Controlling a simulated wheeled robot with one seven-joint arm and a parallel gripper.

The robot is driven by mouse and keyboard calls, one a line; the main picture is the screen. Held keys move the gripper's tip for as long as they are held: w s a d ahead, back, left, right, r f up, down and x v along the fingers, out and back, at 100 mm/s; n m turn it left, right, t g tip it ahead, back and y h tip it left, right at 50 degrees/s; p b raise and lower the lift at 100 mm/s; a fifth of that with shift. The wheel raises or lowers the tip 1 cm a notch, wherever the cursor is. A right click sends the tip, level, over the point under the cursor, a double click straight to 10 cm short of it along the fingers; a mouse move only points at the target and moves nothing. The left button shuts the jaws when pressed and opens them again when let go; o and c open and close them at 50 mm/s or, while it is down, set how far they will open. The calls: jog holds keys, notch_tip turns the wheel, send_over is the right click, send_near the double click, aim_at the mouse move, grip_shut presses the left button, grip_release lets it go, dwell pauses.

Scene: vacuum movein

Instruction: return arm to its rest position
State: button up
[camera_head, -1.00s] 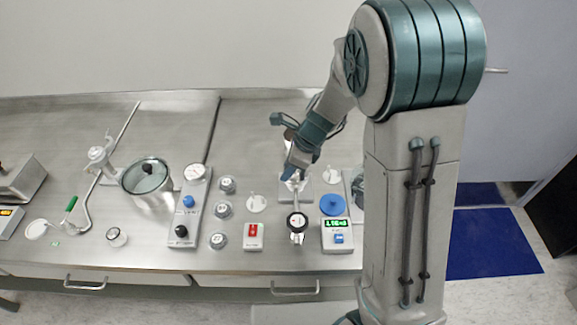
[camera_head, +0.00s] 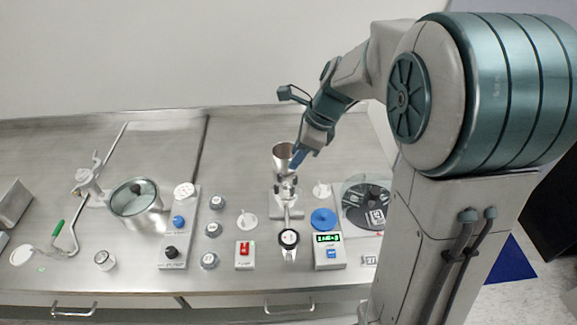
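My arm rises at the right of the head view and reaches left over the steel bench. My gripper (camera_head: 295,160) hangs at its end, pointing down and left, above the back of the bench near a small metal cup (camera_head: 283,153). The blue fingertips show from the side, so I cannot tell whether they are apart or whether anything is between them. Below it stands a metal fitting with a round black-rimmed gauge (camera_head: 289,238).
The back middle of the bench is clear.

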jog(key=shift+v, duration=0.75)
jog(key=s+d+r+n+t+h, duration=0.1)
jog(key=s+d+n+h, duration=0.1)
jog(key=s+n, duration=0.7)
jog(key=s+d+r+n+t+h, duration=0.1)
jog(key=s+d+n+h, duration=0.1)
jog(key=s+d+n, duration=0.3)
jog(key=s+n, duration=0.4)
jog(key=n, duration=0.2)
jog(key=shift+s+d+n, duration=0.2)
jog(key=shift+s+n, duration=0.1)
jog(key=shift+n, duration=0.1)
dwell(0.3)
